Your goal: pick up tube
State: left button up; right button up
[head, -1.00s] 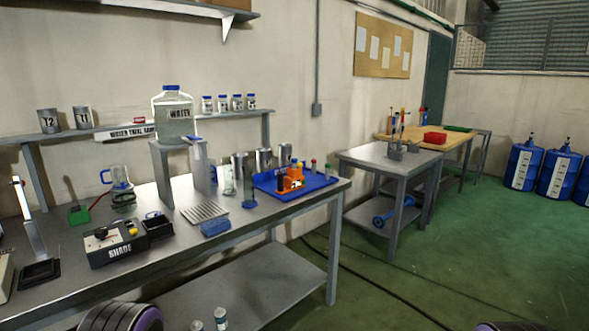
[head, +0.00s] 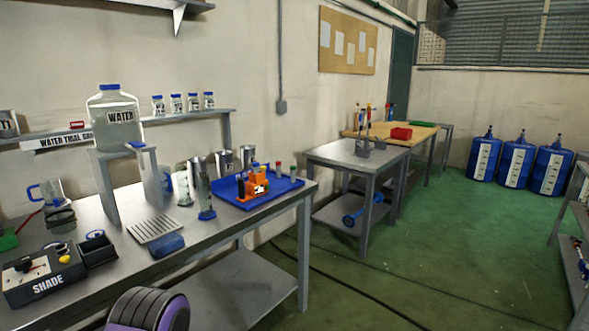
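Small capped vials that may be tubes stand at the back of a blue tray (head: 228,196) on the near metal bench. One has a green cap (head: 279,168) and one has a red cap (head: 293,171); they are too small to make out well. An orange holder (head: 251,190) with dark pieces sits on the same tray. Neither of my grippers is in view. A purple and black rounded part at the bottom left looks like part of my own arm, well short of the tray.
The bench also holds a SHADE box (head: 43,276), a slotted metal plate (head: 154,229), a blue block (head: 167,245) and several metal cylinders. A WATER jar (head: 115,120) stands on a raised stand. A second table (head: 352,155) stands farther back. Green floor is open at right.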

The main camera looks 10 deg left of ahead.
aim_at(256, 164)
jog(key=z, duration=0.25)
jog(key=i, duration=0.9)
jog(key=u, duration=0.2)
